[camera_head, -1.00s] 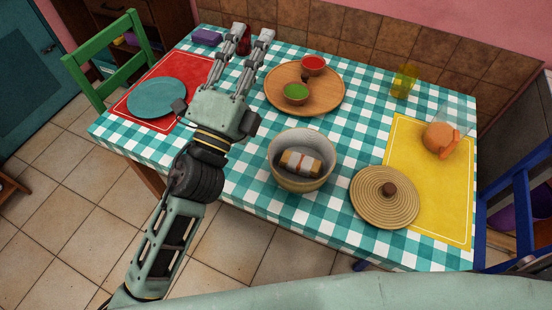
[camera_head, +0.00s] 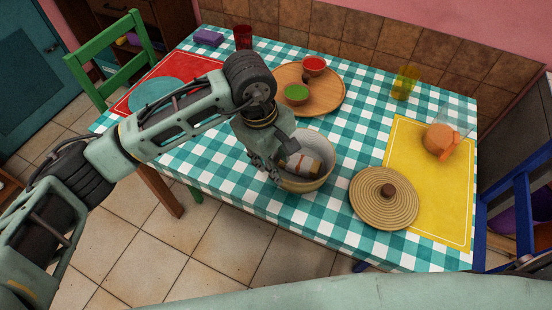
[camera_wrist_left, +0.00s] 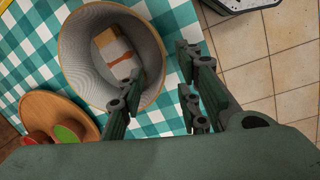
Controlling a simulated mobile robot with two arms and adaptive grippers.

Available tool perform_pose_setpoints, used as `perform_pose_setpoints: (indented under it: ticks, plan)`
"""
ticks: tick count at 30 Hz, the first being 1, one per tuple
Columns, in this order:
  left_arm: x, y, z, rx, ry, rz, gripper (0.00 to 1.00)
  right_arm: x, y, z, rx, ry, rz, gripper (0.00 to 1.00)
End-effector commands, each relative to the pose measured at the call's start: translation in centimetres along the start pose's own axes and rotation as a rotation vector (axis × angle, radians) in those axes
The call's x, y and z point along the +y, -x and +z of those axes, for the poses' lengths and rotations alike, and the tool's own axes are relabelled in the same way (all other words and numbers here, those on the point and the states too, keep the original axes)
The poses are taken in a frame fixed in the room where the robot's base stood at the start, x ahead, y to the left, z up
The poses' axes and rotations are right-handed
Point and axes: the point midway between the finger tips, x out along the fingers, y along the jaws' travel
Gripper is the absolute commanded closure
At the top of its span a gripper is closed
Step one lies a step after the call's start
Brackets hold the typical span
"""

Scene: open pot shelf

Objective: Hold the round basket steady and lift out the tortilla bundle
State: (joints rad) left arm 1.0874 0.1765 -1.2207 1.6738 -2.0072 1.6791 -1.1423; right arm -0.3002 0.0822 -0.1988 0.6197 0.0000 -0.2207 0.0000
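The round basket (camera_head: 318,182) stands on the checked table, its left side partly hidden by my left gripper. The tortilla bundle (camera_head: 303,166), wrapped in cloth with a brown band, lies inside the basket. In the left wrist view the basket (camera_wrist_left: 76,60) is open-topped and the bundle (camera_wrist_left: 116,52) rests in it. My left gripper (camera_head: 274,166) is at the basket's left rim. In the left wrist view, the left gripper (camera_wrist_left: 160,82) has spread fingers, one over the basket's inside and the others outside the rim. I cannot tell whether they touch it. My right gripper is not in view.
The woven lid (camera_head: 375,208) lies right of the basket, partly on the yellow mat (camera_head: 440,215). A round wooden board (camera_head: 330,104) with red and green bowls is behind. An orange jug (camera_head: 439,140), a yellow glass (camera_head: 404,82) and a red glass (camera_head: 243,37) stand farther away.

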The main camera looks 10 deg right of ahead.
Motion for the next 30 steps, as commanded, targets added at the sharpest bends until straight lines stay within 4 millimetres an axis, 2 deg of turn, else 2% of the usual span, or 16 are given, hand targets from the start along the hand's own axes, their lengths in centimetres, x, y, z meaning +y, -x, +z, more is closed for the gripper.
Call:
perform_pose_setpoints:
  ticks: [15, 20, 27, 30]
  plan:
    - [0.0, -6.6, 0.1, -0.003, 0.002, -0.003, 0.69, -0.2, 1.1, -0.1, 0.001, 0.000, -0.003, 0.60]
    - [0.0, -7.5, 0.1, -0.002, 0.001, -0.001, 0.69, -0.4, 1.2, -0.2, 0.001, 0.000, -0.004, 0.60]
    - [0.0, -7.7, 0.1, -0.002, 0.000, -0.001, 0.69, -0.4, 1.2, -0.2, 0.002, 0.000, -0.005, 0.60]
    - [0.0, -7.6, 0.1, -0.002, 0.000, -0.001, 0.76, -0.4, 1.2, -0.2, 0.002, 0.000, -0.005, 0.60]
